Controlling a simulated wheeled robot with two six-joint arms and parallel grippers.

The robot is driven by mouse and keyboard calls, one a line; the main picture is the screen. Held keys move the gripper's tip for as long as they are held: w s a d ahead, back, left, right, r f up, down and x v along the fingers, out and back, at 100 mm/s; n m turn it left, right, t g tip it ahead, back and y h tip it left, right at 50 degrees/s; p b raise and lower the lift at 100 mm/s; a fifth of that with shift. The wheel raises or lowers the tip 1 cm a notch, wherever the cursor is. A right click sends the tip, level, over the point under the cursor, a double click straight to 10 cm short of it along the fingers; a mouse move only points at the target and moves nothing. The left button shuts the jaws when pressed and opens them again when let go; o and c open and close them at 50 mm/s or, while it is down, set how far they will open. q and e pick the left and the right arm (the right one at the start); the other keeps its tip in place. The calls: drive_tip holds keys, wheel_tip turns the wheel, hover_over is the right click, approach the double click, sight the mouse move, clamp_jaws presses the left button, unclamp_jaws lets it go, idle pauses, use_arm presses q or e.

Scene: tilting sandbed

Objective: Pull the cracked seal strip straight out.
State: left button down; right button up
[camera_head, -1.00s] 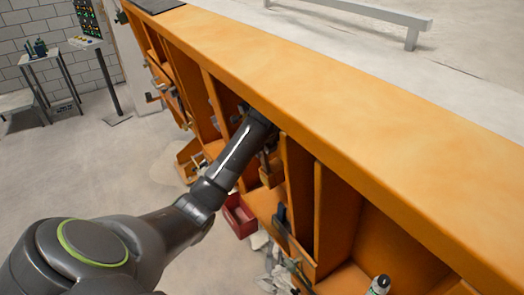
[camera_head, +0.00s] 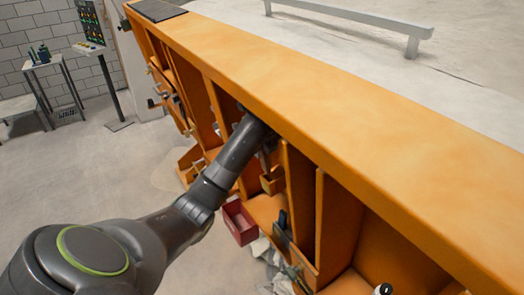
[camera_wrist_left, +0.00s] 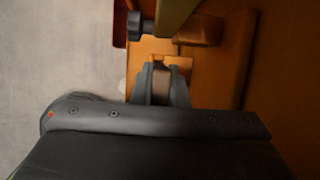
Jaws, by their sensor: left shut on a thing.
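My left arm reaches under the lip of the orange sandbed side (camera_head: 330,115), and my left gripper is hidden there in the head view. In the left wrist view my left gripper (camera_wrist_left: 161,84) is shut on a narrow brownish piece (camera_wrist_left: 161,73), probably the seal strip. Its ends and any crack cannot be made out. An orange block or plate lies just beyond the fingertips. An olive bar (camera_wrist_left: 176,16) and a dark knob (camera_wrist_left: 141,27) are close above them. My right gripper is not in view.
Orange upright ribs (camera_head: 300,190) stand close on the right of the arm. A dark red bin (camera_head: 240,222) is below it. A bottle (camera_head: 383,289) stands at lower right. A small table (camera_head: 50,62) is at far left. The floor on the left is mostly clear.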

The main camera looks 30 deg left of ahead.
use_arm(q)
drive_tip(key=s+a, duration=0.3)
drive_tip(key=s, duration=0.4)
drive_tip(key=shift+s, duration=0.35)
